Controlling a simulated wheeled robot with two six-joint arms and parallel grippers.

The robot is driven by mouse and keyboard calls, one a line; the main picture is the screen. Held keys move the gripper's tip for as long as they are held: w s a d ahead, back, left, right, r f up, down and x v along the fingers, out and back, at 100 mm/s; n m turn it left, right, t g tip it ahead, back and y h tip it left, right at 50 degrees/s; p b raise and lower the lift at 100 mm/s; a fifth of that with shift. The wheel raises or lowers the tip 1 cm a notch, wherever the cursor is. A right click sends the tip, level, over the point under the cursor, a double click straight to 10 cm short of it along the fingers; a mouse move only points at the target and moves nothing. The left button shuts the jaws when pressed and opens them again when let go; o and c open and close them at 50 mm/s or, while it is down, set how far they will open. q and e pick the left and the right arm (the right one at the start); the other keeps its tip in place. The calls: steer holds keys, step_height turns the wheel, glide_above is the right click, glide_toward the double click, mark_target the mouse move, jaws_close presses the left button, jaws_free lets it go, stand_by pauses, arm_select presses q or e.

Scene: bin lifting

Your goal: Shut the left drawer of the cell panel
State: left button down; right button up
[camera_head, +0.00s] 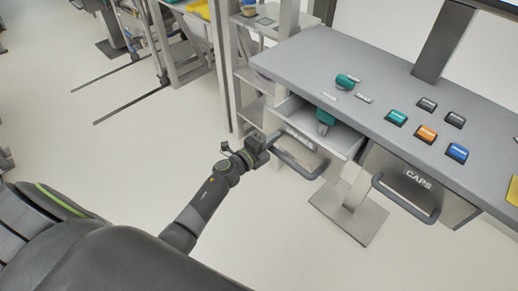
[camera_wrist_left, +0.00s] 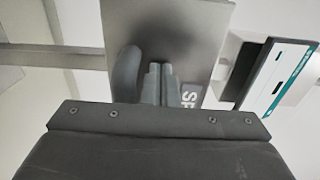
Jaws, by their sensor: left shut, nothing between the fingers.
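The left drawer (camera_head: 303,141) of the cell panel (camera_head: 380,85) stands pulled out, and a teal item (camera_head: 325,120) shows inside it. Its bar handle (camera_head: 300,163) is on the front face. My left gripper (camera_head: 268,142) is shut and empty, at the left end of the handle and close to the drawer front. In the left wrist view the shut fingers (camera_wrist_left: 160,84) point at the drawer front (camera_wrist_left: 170,25), beside the dark handle (camera_wrist_left: 126,72). I cannot tell whether they touch the front. My right gripper is not in view.
The drawer labelled CAPS (camera_head: 418,180) is to the right, with its own bar handle (camera_head: 405,198). Several coloured blocks, one orange (camera_head: 426,134), sit on the panel top. A shelf rack (camera_head: 250,75) stands behind on the left. The floor to the left is open.

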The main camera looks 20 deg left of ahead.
arm_select(q)
steer(key=b, duration=0.4)
glide_toward(297, 120)
steer(key=w+d+r, duration=0.4)
steer(key=shift+w+d+r, duration=0.25)
steer(key=shift+w+r, duration=0.05)
steer(key=shift+r, duration=0.05)
steer(key=shift+w, duration=0.15)
steer(key=shift+r, duration=0.3)
steer(key=shift+w+d+r, duration=0.1)
steer(key=shift+r, duration=0.05)
